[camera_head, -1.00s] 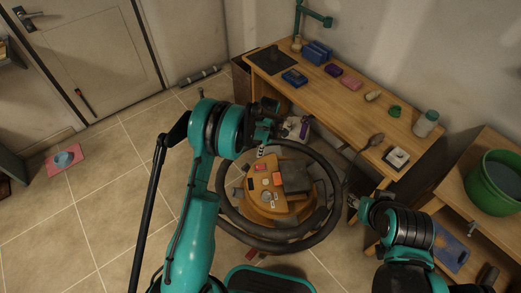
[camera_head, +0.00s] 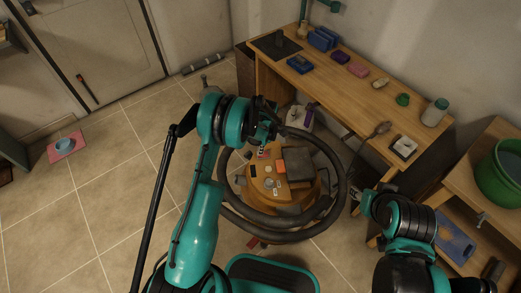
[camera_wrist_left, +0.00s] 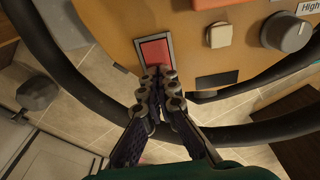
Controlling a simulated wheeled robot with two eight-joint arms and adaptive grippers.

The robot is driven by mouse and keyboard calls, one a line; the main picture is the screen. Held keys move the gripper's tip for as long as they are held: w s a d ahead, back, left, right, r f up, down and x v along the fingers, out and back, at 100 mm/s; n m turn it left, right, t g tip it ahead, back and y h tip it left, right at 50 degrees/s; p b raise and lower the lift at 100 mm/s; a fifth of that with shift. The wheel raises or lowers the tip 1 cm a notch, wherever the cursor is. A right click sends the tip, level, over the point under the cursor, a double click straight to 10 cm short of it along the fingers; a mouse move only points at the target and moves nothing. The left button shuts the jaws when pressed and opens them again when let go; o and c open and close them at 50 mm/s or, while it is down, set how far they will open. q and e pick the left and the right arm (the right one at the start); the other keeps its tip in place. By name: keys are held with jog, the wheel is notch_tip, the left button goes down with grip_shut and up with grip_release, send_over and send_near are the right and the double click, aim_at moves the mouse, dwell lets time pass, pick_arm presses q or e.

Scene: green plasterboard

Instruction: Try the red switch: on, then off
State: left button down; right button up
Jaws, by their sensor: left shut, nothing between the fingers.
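The red switch (camera_wrist_left: 155,52) is a red rocker in a grey frame on the orange panel (camera_wrist_left: 105,18) of a round machine. My left gripper (camera_wrist_left: 163,74) is shut and empty, its fingertips over the lower edge of the switch. I cannot tell whether they touch it or which way the rocker is tipped. In the head view the left gripper (camera_head: 262,147) is above the panel's far edge, and the switch is hard to make out. My right gripper (camera_head: 356,188) is right of the machine, away from the panel; its fingers are too small to read.
A beige button (camera_wrist_left: 219,35) and a grey knob (camera_wrist_left: 287,32) marked "High" sit beside the switch. A thick black hose (camera_head: 333,205) loops around the machine. A wooden workbench (camera_head: 340,95) stands behind it to the right. The tiled floor at left is mostly clear.

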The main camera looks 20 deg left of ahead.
pick_arm(q)
jog(key=shift+a+f+h, duration=0.2)
jog(key=shift+f+h, duration=0.1)
jog(key=shift+f, duration=0.1)
jog(key=shift+r, duration=0.15)
jog(key=shift+d, duration=0.1)
pick_arm(e)
jog(key=shift+f, duration=0.25)
pick_arm(q)
jog(key=shift+w+d+r, duration=0.2)
jog(key=shift+w+d, duration=0.05)
jog(key=shift+d, duration=0.45)
jog(key=shift+r, duration=0.1)
